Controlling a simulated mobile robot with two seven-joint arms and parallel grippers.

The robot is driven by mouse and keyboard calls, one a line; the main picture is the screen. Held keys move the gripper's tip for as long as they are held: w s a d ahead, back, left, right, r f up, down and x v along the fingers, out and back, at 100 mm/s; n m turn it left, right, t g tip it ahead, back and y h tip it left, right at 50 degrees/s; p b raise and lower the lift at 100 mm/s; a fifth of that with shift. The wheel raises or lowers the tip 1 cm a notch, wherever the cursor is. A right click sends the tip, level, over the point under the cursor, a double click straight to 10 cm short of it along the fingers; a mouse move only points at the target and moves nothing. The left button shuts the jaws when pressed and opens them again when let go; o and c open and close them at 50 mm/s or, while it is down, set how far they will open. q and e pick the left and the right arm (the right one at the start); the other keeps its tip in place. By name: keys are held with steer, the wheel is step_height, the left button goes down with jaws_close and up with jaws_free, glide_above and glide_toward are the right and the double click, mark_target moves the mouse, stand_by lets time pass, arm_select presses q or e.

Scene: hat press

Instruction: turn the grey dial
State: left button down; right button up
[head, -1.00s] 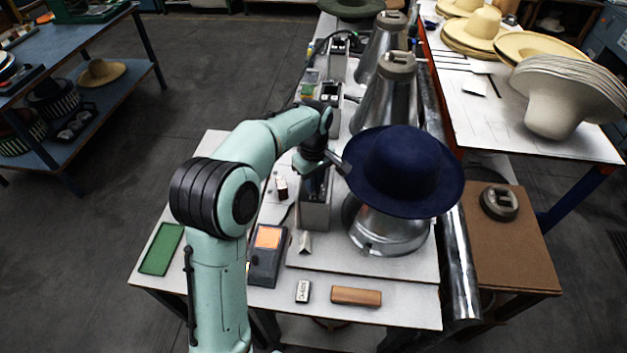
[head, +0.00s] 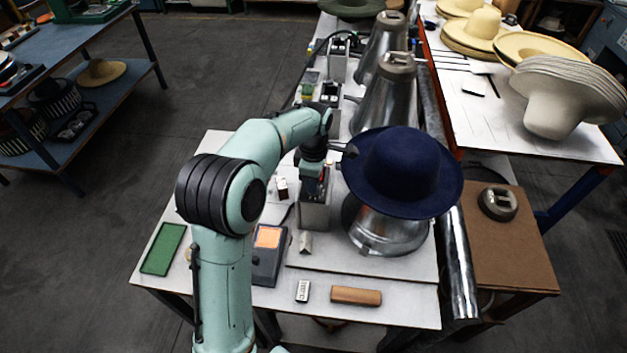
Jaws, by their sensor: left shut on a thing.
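My left gripper (head: 314,184) points down at the upper part of a narrow grey control box (head: 314,217) in the middle of the near table. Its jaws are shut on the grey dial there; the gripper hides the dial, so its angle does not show. A small red patch shows on the box beside the fingers. My right gripper is out of view.
Right of the box, a navy hat (head: 402,165) sits on a metal form (head: 388,235), its brim close to my wrist. A black box with an orange screen (head: 268,237), a wooden block (head: 356,296) and a green mat (head: 163,248) lie nearer.

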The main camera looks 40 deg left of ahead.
arm_select(q)
steer(key=n, duration=0.5)
steer(key=shift+n, duration=0.3)
steer(key=shift+n+p, duration=0.35)
steer(key=shift+n, duration=1.85)
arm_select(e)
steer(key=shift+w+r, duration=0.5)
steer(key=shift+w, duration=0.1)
arm_select(q)
steer(key=c, duration=1.2)
jaws_free()
step_height(320, 180, up, 13)
steer(key=shift+r, duration=0.2)
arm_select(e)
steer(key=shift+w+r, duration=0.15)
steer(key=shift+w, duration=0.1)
